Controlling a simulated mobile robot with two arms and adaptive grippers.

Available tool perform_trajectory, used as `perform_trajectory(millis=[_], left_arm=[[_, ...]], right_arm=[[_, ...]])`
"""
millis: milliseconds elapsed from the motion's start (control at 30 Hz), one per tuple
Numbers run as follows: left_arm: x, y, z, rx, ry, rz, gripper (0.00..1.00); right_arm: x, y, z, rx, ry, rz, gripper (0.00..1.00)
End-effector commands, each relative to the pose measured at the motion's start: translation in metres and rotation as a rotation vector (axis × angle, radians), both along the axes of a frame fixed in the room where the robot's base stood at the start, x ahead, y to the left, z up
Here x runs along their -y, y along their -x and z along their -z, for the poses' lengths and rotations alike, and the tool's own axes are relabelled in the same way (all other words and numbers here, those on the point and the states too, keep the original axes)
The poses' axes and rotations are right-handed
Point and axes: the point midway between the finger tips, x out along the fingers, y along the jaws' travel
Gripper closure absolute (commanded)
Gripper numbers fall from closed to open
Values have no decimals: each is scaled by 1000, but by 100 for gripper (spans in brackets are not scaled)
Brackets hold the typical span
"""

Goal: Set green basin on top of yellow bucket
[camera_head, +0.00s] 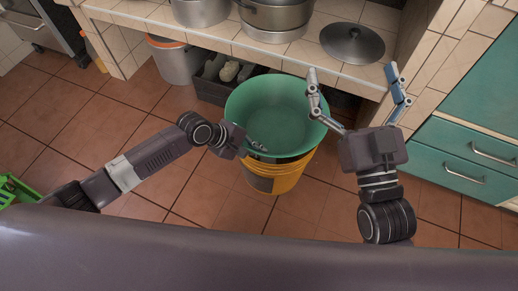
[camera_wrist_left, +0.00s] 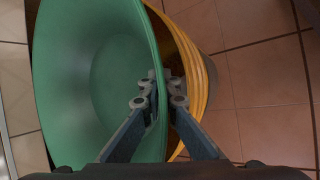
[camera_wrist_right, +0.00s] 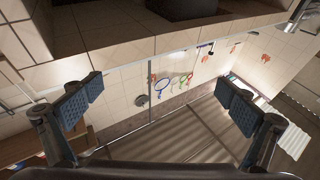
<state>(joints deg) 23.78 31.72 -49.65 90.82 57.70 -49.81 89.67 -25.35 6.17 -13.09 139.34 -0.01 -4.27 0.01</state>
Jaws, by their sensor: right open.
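The green basin (camera_head: 268,108) is over the yellow bucket (camera_head: 288,180) on the tiled floor, covering its opening; I cannot tell whether its base rests on the bucket. My left gripper (camera_head: 257,147) is shut on the basin's near rim. In the left wrist view its fingers (camera_wrist_left: 160,100) pinch the rim of the basin (camera_wrist_left: 105,70), with the bucket's yellow ribbed side (camera_wrist_left: 196,75) beside them. My right gripper (camera_head: 352,88) is open and empty, raised right of the basin. In the right wrist view its fingers (camera_wrist_right: 158,105) are wide apart with nothing between.
A tiled counter (camera_head: 240,45) with pots (camera_head: 278,15) and a dark lid (camera_head: 352,43) stands behind. Under it are a grey bucket (camera_head: 176,62) and a dark crate (camera_head: 212,88). Teal drawers (camera_head: 460,150) stand at right.

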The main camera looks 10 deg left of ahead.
Motion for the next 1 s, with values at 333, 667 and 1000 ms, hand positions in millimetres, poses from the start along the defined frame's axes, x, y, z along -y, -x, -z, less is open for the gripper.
perform_trajectory(millis=[333, 667, 1000], left_arm=[[1, -1, 0, 2, 2, 1, 100], [0, -1, 4, 1, 2, 0, 100], [0, -1, 8, 2, 3, 0, 100]], right_arm=[[0, 1, -1, 5, -1, 0, 0], [0, 3, -9, 40, -10, -3, 0], [-2, 5, -17, 74, -20, -7, 0]])
